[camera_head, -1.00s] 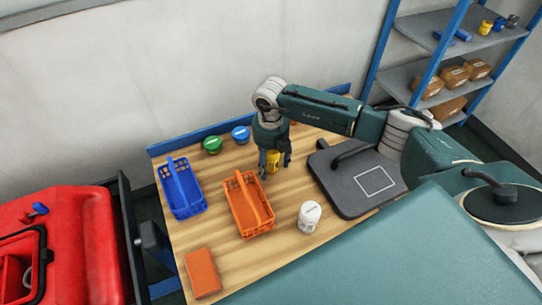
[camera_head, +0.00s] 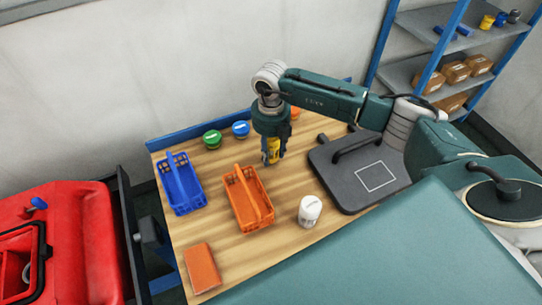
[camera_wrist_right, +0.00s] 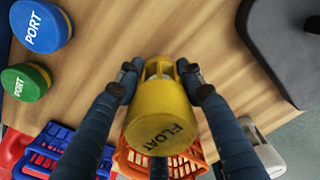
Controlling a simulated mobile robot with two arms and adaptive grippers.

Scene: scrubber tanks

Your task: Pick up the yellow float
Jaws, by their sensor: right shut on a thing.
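The yellow float (camera_head: 272,150) is between the fingers of my right gripper (camera_head: 273,148), behind the orange basket. In the right wrist view the float (camera_wrist_right: 162,118) shows its round end marked FLOAT toward the camera. The two fingers of my right gripper (camera_wrist_right: 160,72) press on it from both sides. The float appears to be held a little above the wooden table; the gap beneath it is hard to see. My left gripper is not in view.
The orange basket (camera_head: 236,210) and blue basket (camera_head: 171,199) stand left of the float. Green (camera_head: 212,139) and blue (camera_head: 240,129) PORT lids lie behind. A white bottle (camera_head: 309,211) stands in front, and a dark grey case (camera_head: 345,199) lies right. An orange block (camera_head: 203,268) lies front left.

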